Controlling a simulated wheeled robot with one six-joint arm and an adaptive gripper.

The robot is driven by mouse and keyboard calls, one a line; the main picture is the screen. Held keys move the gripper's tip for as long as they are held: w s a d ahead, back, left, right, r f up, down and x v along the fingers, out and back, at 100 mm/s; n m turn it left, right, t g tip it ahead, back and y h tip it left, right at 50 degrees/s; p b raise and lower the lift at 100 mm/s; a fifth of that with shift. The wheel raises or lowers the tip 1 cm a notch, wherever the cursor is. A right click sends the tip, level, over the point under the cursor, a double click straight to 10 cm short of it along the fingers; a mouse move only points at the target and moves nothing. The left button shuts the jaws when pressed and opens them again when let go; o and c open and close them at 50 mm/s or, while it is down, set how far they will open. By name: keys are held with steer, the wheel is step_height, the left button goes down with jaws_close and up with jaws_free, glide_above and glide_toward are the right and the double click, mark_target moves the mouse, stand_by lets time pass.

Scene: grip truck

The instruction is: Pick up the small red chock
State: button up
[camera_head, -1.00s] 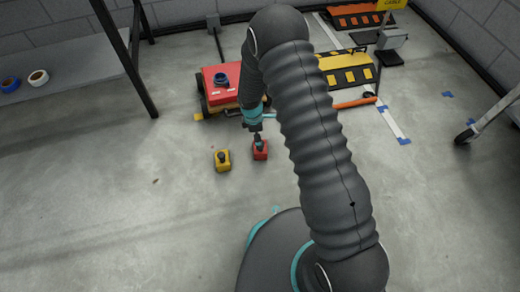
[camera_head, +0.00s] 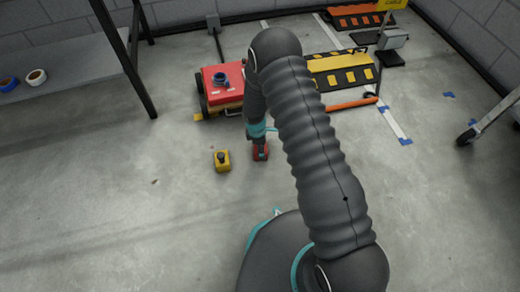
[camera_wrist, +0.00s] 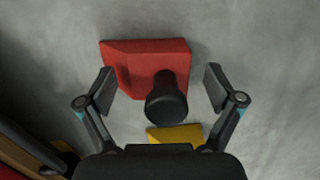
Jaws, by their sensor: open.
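The small red chock (camera_head: 261,153) stands on the concrete floor, partly hidden by my gripper in the head view. In the wrist view the red chock (camera_wrist: 145,59) has a black knob (camera_wrist: 167,98) that lies between my fingers. My gripper (camera_wrist: 160,88) is open, one finger to each side of the knob, with a gap on both sides. In the head view my gripper (camera_head: 259,144) points down right over the chock. A yellow chock (camera_head: 222,160) with a dark knob stands just left of the red one.
A red wheeled cart (camera_head: 212,98) stands just behind the chocks. A yellow and black ramp (camera_head: 342,77) and an orange bar (camera_head: 355,103) lie behind to the right. Floor left and in front is clear.

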steer(key=shift+s, duration=0.15)
steer(key=c, duration=1.5)
